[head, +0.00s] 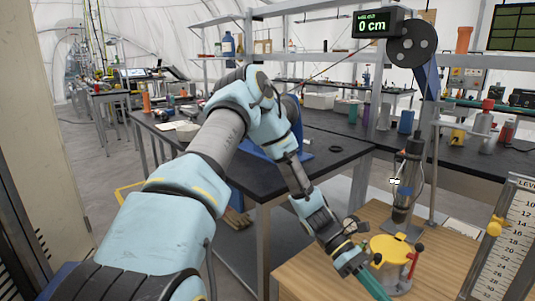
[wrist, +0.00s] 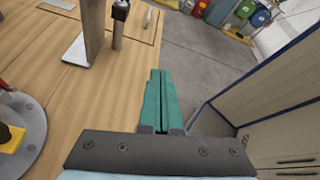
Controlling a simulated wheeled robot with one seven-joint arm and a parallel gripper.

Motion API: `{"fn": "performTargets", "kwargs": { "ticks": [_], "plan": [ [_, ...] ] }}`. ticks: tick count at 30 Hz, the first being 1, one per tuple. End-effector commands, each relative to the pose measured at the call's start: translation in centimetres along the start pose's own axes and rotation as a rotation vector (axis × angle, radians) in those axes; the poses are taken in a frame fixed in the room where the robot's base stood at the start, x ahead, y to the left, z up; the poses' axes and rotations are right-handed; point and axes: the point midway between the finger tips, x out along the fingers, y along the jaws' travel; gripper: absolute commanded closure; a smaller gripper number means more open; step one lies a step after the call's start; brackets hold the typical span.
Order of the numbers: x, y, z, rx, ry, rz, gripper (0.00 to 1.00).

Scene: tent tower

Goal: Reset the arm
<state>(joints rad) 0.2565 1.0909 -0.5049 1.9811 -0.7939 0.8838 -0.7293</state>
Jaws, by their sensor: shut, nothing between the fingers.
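My light-blue and grey arm (head: 215,140) reaches from the lower left of the head view, bends at the elbow and slopes down to the right. My gripper (head: 376,286) has green fingers and points down and to the right, over the front of the wooden table. In the wrist view my gripper (wrist: 159,78) has its fingers pressed together, with nothing between them. The fingers extend near the table's edge, with the grey floor beyond.
The wooden table (head: 310,271) bears a yellow round-topped device (head: 391,249) close to my gripper. A level scale (head: 515,240) stands at right. A display reading 0 cm (head: 371,24) hangs above. A black-topped bench (head: 335,158) stands behind. Grey floor (wrist: 205,55) is open beside the table.

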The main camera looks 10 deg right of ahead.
Motion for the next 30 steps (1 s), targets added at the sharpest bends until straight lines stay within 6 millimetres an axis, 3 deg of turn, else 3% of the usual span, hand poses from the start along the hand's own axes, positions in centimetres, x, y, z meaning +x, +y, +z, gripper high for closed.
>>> {"fn": "performTargets", "kwargs": {
  "ticks": [1,9,18,24,30],
  "plan": [
    [-2.2,-1.0,-0.6,0.064,0.088,0.015,1.0],
    [-14.0,-7.1,-4.3,0.389,0.535,0.035,1.0],
    [-26.2,-16.2,-5.0,0.672,0.99,-0.028,1.0],
    [-31.1,-21.7,-4.3,0.799,1.215,-0.099,1.0],
    [-32.7,-24.2,-3.9,0.854,1.311,-0.142,1.0]
  ]
}}
